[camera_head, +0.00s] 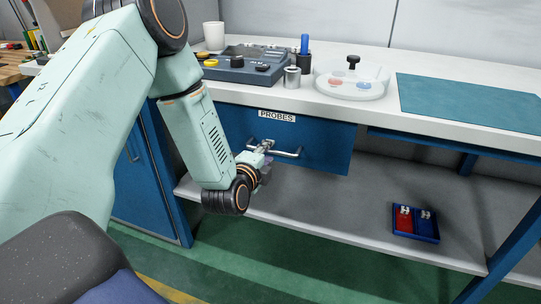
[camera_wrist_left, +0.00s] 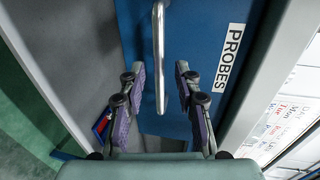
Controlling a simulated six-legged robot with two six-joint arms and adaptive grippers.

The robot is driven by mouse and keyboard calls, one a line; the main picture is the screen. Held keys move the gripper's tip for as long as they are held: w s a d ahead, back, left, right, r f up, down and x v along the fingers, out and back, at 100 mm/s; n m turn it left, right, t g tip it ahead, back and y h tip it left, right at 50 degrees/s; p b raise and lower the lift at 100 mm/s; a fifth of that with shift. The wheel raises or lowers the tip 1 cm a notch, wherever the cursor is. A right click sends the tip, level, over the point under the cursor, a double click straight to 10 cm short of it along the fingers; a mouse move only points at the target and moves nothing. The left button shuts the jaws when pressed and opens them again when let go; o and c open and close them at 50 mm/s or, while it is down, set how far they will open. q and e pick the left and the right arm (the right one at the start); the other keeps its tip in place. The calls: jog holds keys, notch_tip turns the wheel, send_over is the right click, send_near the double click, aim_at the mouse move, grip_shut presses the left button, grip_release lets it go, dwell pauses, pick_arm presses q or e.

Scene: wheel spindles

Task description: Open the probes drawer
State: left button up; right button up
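The probes drawer (camera_head: 328,145) is a blue front under the workbench, with a white PROBES label (camera_head: 277,116) above a silver bar handle (camera_head: 290,153). It looks shut. My left gripper (camera_head: 266,160) is at the handle, partly covering its left part in the head view. In the left wrist view, the two purple-padded fingers of this gripper (camera_wrist_left: 160,82) are apart, with the handle (camera_wrist_left: 159,45) between them. A gap shows on each side of the bar, so the gripper is open. My right gripper is not in view.
The white benchtop (camera_head: 300,102) above holds a grey-blue device (camera_head: 240,68), a metal cup, a clear round dish (camera_head: 350,85) and a teal mat (camera_head: 465,100). A lower shelf carries a blue tray (camera_head: 418,238) with red and blue items. A blue cabinet stands left of the drawer.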

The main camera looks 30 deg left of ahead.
pick_arm(q)
jog(key=shift+b+x, duration=0.3)
jog(key=shift+x, duration=0.95)
jog(key=shift+d, duration=0.1)
grip_shut()
